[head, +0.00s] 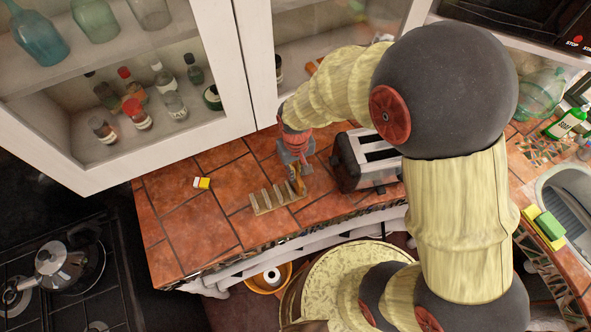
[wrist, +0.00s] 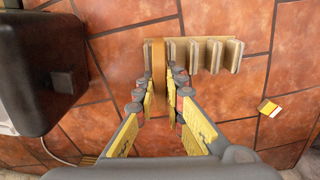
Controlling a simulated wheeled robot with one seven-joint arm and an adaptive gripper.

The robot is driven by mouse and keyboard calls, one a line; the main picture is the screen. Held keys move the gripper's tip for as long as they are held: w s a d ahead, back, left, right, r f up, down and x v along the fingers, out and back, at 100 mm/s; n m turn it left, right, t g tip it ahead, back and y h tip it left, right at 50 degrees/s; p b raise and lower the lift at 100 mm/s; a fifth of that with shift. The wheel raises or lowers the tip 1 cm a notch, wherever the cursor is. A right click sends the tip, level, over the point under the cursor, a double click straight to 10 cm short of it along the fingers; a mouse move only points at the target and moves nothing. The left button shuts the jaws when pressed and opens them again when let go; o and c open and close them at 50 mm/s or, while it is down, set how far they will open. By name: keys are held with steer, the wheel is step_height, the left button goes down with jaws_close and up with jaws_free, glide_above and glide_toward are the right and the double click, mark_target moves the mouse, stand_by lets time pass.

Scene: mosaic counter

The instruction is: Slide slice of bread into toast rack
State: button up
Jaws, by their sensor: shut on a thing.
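The slice of bread (wrist: 158,62) is brown and seen edge-on in the wrist view, upright between my fingertips. My gripper (wrist: 160,84) is shut on it. In the head view the bread (head: 297,181) shows below my gripper (head: 295,164), at the right end of the toast rack. The pale wooden toast rack (head: 278,199) stands on the counter with several upright dividers. In the wrist view the bread overlaps the left end of the rack (wrist: 212,56), lined up roughly parallel to the dividers. I cannot tell whether its lower edge is inside a slot.
A black and silver toaster (head: 366,160) stands close to the right of the rack; it also shows at the left of the wrist view (wrist: 40,75). A small yellow and white box (head: 202,183) lies left of the rack. Cabinets stand behind.

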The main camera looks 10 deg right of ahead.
steer(key=shift+f+b, duration=0.85)
steer(key=shift+f, duration=0.5)
steer(key=o, duration=0.5)
steer(key=shift+o, duration=0.6)
steer(key=o, duration=0.4)
steer(key=shift+o, duration=0.3)
steer(key=shift+r, duration=0.1)
step_height(320, 180, up, 12)
steer(key=shift+f, duration=0.1)
steer(key=shift+s, duration=0.1)
stand_by(0.5)
